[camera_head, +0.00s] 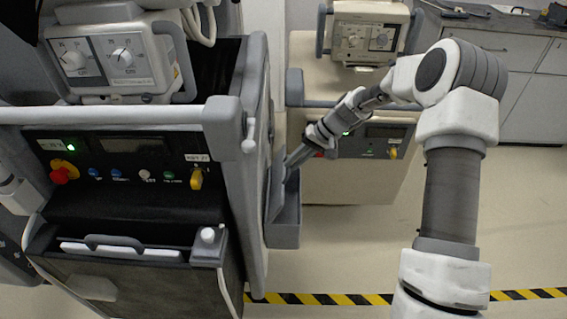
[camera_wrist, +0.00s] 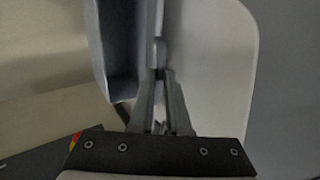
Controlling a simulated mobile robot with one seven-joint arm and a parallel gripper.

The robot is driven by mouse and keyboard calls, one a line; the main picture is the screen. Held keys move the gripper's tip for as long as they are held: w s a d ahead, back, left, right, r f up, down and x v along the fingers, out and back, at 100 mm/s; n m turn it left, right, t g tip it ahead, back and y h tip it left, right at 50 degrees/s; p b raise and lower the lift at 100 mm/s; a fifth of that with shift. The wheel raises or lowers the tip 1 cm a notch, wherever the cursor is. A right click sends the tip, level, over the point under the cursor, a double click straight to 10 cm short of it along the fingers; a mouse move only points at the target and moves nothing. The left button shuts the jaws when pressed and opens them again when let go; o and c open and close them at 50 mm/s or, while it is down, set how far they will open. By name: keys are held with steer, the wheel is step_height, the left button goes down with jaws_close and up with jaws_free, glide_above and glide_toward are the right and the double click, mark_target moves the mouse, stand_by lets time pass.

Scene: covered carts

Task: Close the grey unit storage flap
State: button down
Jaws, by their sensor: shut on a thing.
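The grey unit (camera_head: 120,150) is the cart at the left of the head view. Its grey storage bin (camera_head: 284,232) sticks out from its right side, low down. The bin also shows at the upper left of the wrist view (camera_wrist: 118,50). My gripper (camera_head: 288,166) reaches in from the right to the upper part of this bin. In the wrist view my gripper (camera_wrist: 160,78) is shut on a thin grey piece, apparently the storage flap (camera_wrist: 159,50), beside a broad pale panel (camera_wrist: 215,70). The fingers hide part of the held piece.
A second cart (camera_head: 345,180) with a device (camera_head: 367,35) on top stands behind my arm. The grey unit's front has a control panel, a push rail (camera_head: 120,115) and a drawer. Open floor lies at the right, with black and yellow tape (camera_head: 350,299).

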steer(key=d+f+y+b, duration=0.2)
steer(key=d+f+b, duration=0.4)
steer(key=d+f, duration=0.3)
step_height(320, 180, down, 4)
steer(key=shift+s+r+y, duration=0.1)
steer(key=shift+s+y, duration=0.05)
steer(key=shift+y, duration=0.15)
steer(key=c, duration=1.4)
jaws_free()
steer(key=shift+r, duration=0.3)
steer(key=shift+o, duration=1.2)
steer(key=shift+r, duration=0.1)
steer(key=p+v, duration=0.5)
steer(key=v, duration=1.2)
steer(key=shift+d, duration=0.2)
steer(key=shift+s+a, duration=0.1)
